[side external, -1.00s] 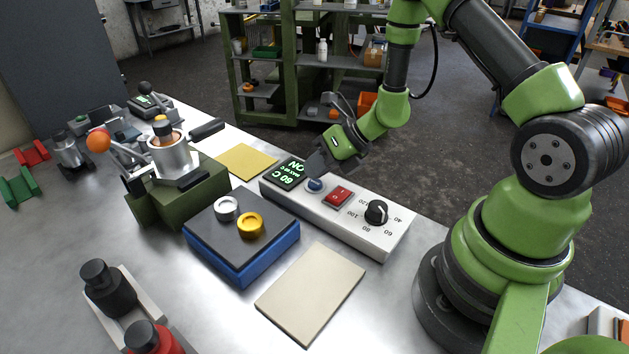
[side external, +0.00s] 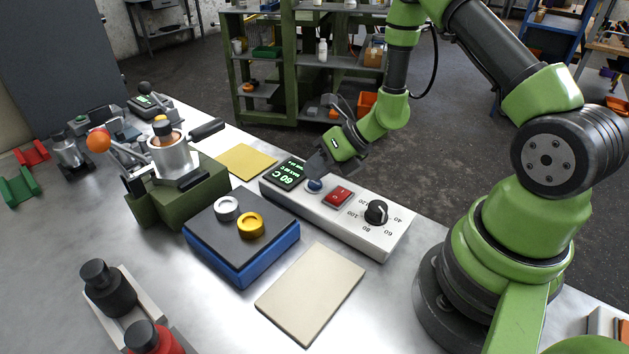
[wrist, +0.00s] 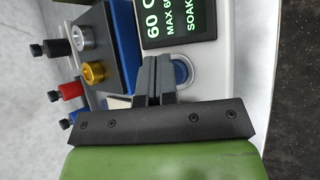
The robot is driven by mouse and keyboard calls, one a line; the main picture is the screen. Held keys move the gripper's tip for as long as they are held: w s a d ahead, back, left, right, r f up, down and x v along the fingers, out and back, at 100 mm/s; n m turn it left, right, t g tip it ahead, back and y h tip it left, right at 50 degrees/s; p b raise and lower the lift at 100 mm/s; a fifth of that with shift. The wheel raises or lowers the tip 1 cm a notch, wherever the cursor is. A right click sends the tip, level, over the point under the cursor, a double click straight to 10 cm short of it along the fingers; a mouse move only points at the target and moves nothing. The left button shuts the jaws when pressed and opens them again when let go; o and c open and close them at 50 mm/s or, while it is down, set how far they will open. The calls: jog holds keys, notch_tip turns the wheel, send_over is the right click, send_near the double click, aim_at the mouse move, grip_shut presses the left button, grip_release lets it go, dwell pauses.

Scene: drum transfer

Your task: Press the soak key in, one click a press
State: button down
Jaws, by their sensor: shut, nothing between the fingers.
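The soak key appears to be the round blue button (side external: 314,185) on the white control box (side external: 384,243), beside its display. The blue button also shows in the wrist view (wrist: 180,72), ringed in light grey and partly covered by my fingers. My gripper (side external: 317,173) is shut and empty, its fingertips right at the button. In the wrist view my gripper (wrist: 157,70) has its fingers together, overlapping the button's left side. I cannot tell whether they touch it. The display (wrist: 178,20) reads "60 C", "MAX 6…" and "SOAK…" in green, partly cut off.
A red rocker switch (side external: 338,197) and a black dial (side external: 376,212) share the box. A blue block (side external: 240,264) with a silver and a gold ring stands to the left. A beige plate (side external: 310,292) lies in front. A metal drum on a green base (side external: 180,196) stands further left.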

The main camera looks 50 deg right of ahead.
jog(key=shift+r, duration=0.25)
jog(key=shift+r, duration=2.95)
